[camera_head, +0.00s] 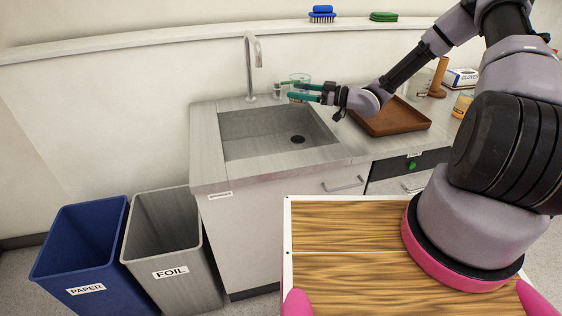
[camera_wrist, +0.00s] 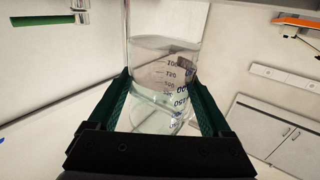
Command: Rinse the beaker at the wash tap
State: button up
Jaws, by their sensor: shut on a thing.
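My gripper (camera_head: 303,91) is shut on a clear glass beaker (camera_head: 300,79), which it holds above the back right part of the sink (camera_head: 232,150). In the wrist view the beaker (camera_wrist: 165,75) sits between the two green fingers, with its graduation marks showing. A clear band inside the beaker looks like liquid, but I cannot be sure. The wash tap (camera_head: 250,65) is a tall curved metal spout behind the sink, left of the beaker.
A brown tray (camera_head: 395,122) lies on the counter right of the sink. A glove box (camera_head: 462,77) and a wooden stand (camera_head: 438,78) are behind it. A blue paper bin (camera_head: 85,250) and a grey foil bin (camera_head: 165,235) stand at the lower left. A shelf above holds a blue brush (camera_head: 321,14).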

aim_at(294, 103)
jog(key=shift+s, duration=0.1)
jog(key=shift+s+a+r+n, duration=0.15)
jog(key=shift+s+r+n, duration=0.25)
jog(key=shift+n, duration=0.6)
jog(key=shift+s+a+f+n+h, duration=0.2)
jog(key=shift+s+f+n, duration=0.1)
jog(key=shift+f+n, duration=0.3)
jog(key=shift+s+a+f+n+h, duration=0.15)
jog(key=shift+s+f+n+h, duration=0.1)
jog(key=shift+f+n, duration=0.3)
jog(key=shift+s+a+f+n+h, duration=0.4)
jog(key=shift+s+f+n, duration=0.35)
jog(key=shift+n, duration=0.4)
jog(key=shift+s+a+f+n, duration=0.1)
jog(key=shift+s+n, duration=0.1)
jog(key=shift+n, duration=0.3)
jog(key=shift+f+n, duration=0.2)
jog(key=shift+n, duration=0.2)
jog(key=shift+f+n+t+h, duration=0.25)
jog(key=shift+f+n+t, duration=0.15)
jog(key=shift+f+n, duration=0.55)
jog(key=shift+f+n, duration=0.4)
jog(key=shift+n, duration=0.15)
